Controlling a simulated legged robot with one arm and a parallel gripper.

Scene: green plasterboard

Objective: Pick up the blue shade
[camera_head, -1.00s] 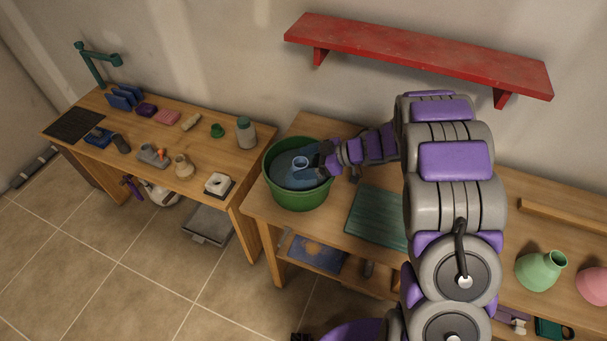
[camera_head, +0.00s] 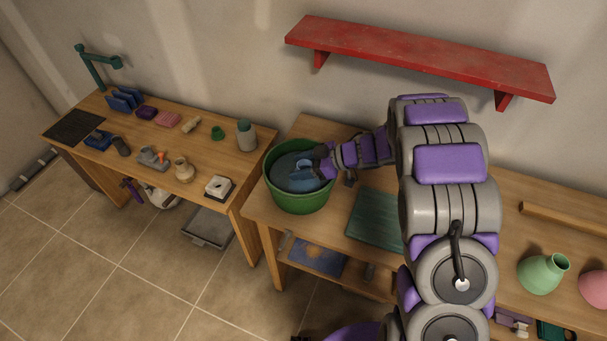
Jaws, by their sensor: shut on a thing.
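A blue shade (camera_head: 302,171) is inside the green tub (camera_head: 297,202), tilted, at the edge of the second table. My gripper (camera_head: 316,164) reaches into the tub from the right and is shut on the shade. The fingertips are small and dark, so their exact contact with the shade is hard to make out. The bluish inside of the tub shows around the shade, and the shade's lower part is hidden.
A dark green board (camera_head: 375,218) lies right of the tub. A red wall shelf (camera_head: 420,58) hangs above. Green (camera_head: 543,273) and pink (camera_head: 594,288) vases stand right. A grey-green bottle (camera_head: 246,135) and several small items stand on the left table (camera_head: 215,160).

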